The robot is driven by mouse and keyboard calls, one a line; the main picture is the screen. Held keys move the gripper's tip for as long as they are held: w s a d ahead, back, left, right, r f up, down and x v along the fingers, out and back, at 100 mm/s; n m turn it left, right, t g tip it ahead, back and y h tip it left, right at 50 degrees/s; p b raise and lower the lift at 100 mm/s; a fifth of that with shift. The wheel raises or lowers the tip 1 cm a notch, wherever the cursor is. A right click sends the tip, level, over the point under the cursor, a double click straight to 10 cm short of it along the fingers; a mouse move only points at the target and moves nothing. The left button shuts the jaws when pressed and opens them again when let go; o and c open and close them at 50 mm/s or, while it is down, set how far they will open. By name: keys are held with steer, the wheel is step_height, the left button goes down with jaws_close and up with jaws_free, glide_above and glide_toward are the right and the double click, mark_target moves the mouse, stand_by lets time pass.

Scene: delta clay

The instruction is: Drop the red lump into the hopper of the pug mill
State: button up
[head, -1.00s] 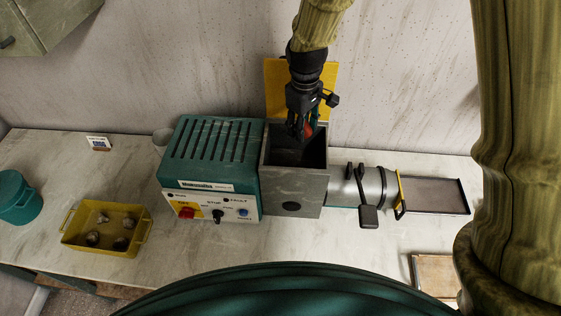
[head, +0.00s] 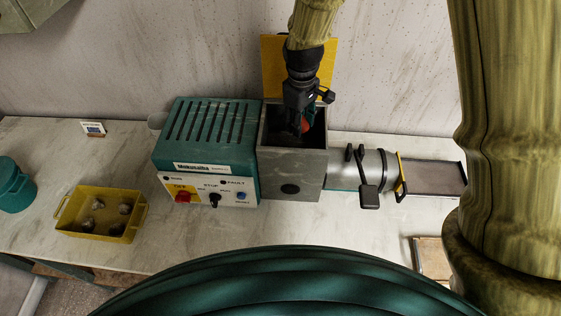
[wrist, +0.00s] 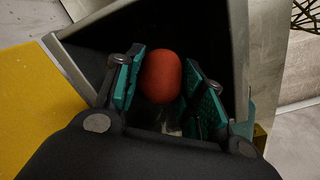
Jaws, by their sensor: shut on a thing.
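The red lump (wrist: 161,76) sits between the two green-padded fingers of my gripper (wrist: 166,88) in the wrist view. In the head view the lump (head: 307,125) shows as a small red patch beside the fingers. My gripper (head: 301,125) is shut on it and points down into the mouth of the hopper (head: 291,160). The hopper is a grey box with a dark inside, part of the pug mill (head: 208,140), whose green motor housing stands to its left. The hopper's yellow lid (head: 272,65) stands open behind it. The hopper's floor is mostly hidden in shadow.
A yellow tray (head: 76,222) with several small lumps and a teal pot (head: 14,188) stand on the left of the bench. The mill's barrel (head: 345,172) and a long tray (head: 435,177) extend right. A small card (head: 93,128) stands at the back left.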

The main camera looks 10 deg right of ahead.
steer(key=shift+w, duration=0.1)
steer(key=o, duration=1.2)
steer(key=shift+r, duration=0.1)
steer(key=r, duration=1.2)
steer(key=shift+s+a, duration=0.15)
steer(key=shift+s, duration=0.05)
steer(key=shift+f, duration=0.1)
